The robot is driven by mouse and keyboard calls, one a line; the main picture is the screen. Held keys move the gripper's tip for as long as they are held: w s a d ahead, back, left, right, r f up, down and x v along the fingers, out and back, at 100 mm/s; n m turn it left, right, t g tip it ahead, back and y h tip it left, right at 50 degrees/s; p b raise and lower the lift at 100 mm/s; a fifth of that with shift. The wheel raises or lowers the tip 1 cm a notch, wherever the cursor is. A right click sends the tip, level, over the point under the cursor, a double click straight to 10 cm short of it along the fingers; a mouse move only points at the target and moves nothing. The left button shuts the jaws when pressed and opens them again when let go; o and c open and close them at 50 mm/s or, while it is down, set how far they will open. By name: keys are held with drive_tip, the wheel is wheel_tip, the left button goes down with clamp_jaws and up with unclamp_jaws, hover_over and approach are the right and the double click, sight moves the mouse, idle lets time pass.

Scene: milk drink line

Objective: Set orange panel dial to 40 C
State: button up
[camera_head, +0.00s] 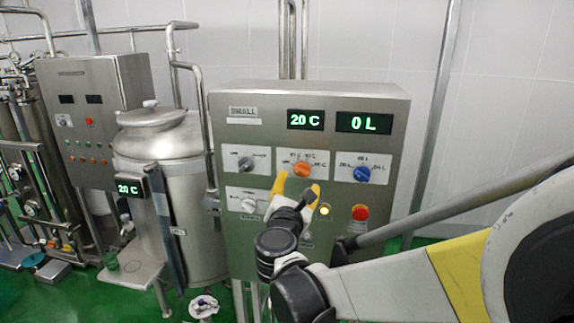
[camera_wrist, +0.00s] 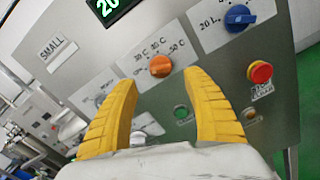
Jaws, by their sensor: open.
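The orange dial (camera_head: 302,169) sits on a white label plate in the middle of the steel control panel (camera_head: 240,110). In the wrist view the orange dial (camera_wrist: 160,66) shows beyond my fingertips, with temperature marks around it, one reading 50 C. The panel's left display (camera_head: 305,119) reads 20 C. My gripper (camera_head: 296,188) is in front of the panel, just below the dial. Its yellow fingers are open, with nothing between them, and they also show in the wrist view (camera_wrist: 161,80). They look apart from the dial. The dial's exact pointer direction is too small to tell.
A blue dial (camera_head: 362,174) is to the right and a grey-black dial (camera_head: 246,163) to the left. A white dial (camera_head: 249,204), a lit yellow button (camera_head: 324,209) and a red button (camera_head: 360,212) sit lower. A steel tank (camera_head: 185,200) stands left of the panel.

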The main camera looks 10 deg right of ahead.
sight(302, 172)
drive_tip(key=p+x, duration=0.1)
drive_tip(key=x, duration=0.7)
drive_tip(key=shift+w+f, duration=0.1)
drive_tip(key=shift+w, duration=0.1)
drive_tip(key=c, duration=1.2)
